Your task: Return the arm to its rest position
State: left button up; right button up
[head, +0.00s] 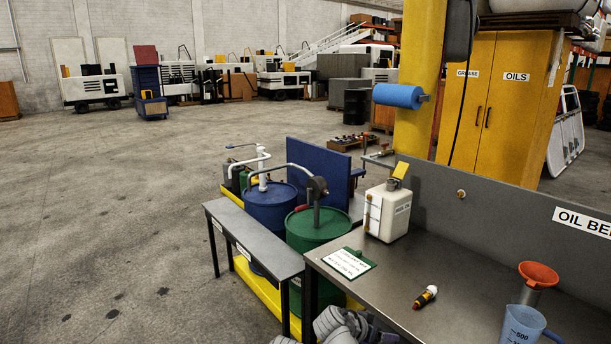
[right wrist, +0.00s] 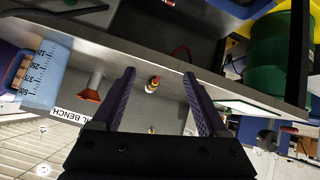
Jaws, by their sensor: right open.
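My right gripper (right wrist: 159,73) shows in the right wrist view with its two dark fingers spread apart and nothing between them. Past the fingertips is the oil bench, seen turned over, with a small orange-and-yellow bottle (right wrist: 153,84) on it. The same bottle lies on the steel bench top (head: 385,310) in the head view, where it shows as a small dark piece with orange and white (head: 425,297). Grey jointed parts of my arm show at the bottom edge of the head view; no gripper fingers are visible there. My left gripper is not in view.
On the bench are a white canister (head: 388,212), a green clipboard (head: 349,262), an orange funnel (head: 538,274) and a blue measuring jug (head: 522,326). Blue (head: 270,207) and green (head: 316,230) drums stand left of it, behind a narrow grey table (head: 252,240). Open floor lies left.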

jog(key=s+a+n+g+y+p, duration=0.6)
jog(key=s+a+n, duration=0.5)
jog(key=s, duration=0.7)
jog(key=shift+a+r+y+p, duration=0.3)
jog(key=shift+a+y+p, duration=0.1)
jog(key=shift+a+p, duration=0.6)
